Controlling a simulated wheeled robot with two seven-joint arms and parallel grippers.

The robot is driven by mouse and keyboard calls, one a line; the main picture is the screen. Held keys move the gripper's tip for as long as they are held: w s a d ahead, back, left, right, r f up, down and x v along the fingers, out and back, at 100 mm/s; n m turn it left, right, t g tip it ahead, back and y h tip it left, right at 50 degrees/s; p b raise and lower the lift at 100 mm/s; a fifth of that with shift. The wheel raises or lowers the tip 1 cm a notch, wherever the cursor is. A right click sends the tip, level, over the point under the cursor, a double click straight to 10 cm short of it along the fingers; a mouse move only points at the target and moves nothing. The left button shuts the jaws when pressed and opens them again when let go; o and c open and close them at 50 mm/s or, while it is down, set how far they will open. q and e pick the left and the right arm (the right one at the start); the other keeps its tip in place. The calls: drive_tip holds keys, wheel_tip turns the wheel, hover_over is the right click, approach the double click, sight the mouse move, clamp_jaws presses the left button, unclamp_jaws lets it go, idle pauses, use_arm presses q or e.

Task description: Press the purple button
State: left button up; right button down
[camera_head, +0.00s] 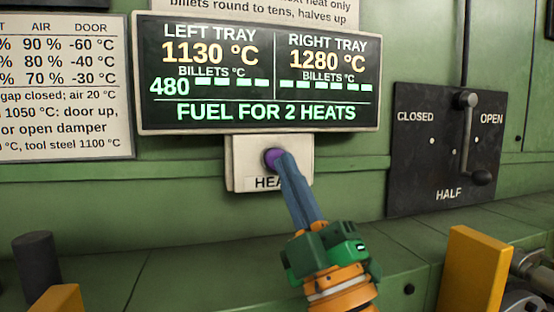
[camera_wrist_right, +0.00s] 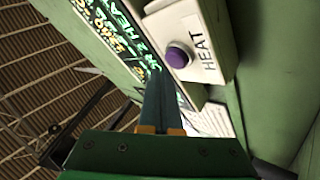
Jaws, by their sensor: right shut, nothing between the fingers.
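The purple button (camera_head: 270,159) sits on a white box labelled HEAT (camera_head: 242,165), just under the display; the end of the label is hidden behind my gripper in the head view. In the right wrist view the button (camera_wrist_right: 178,57) shows whole, beside the word HEAT. My right gripper (camera_head: 281,157) is shut and empty, its blue-grey fingers together. The fingertips overlap the button's right side in the head view. In the right wrist view the fingertips (camera_wrist_right: 161,74) appear just short of the button; I cannot tell whether they touch it. My left gripper is not in view.
The display (camera_head: 258,121) above reads left tray 1130 °C, right tray 1280 °C, fuel for 2 heats. A damper lever (camera_head: 467,140) on a black plate (camera_head: 410,180) stands to the right. A yellow block (camera_head: 472,270) stands at lower right, and a dark post (camera_head: 37,265) at lower left.

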drive_tip(key=s, duration=0.1)
drive_tip(key=s+d, duration=0.1)
drive_tip(key=s, duration=0.2)
drive_tip(key=shift+s+d+p, duration=0.25)
drive_tip(key=shift+p, duration=0.15)
idle(1.0)
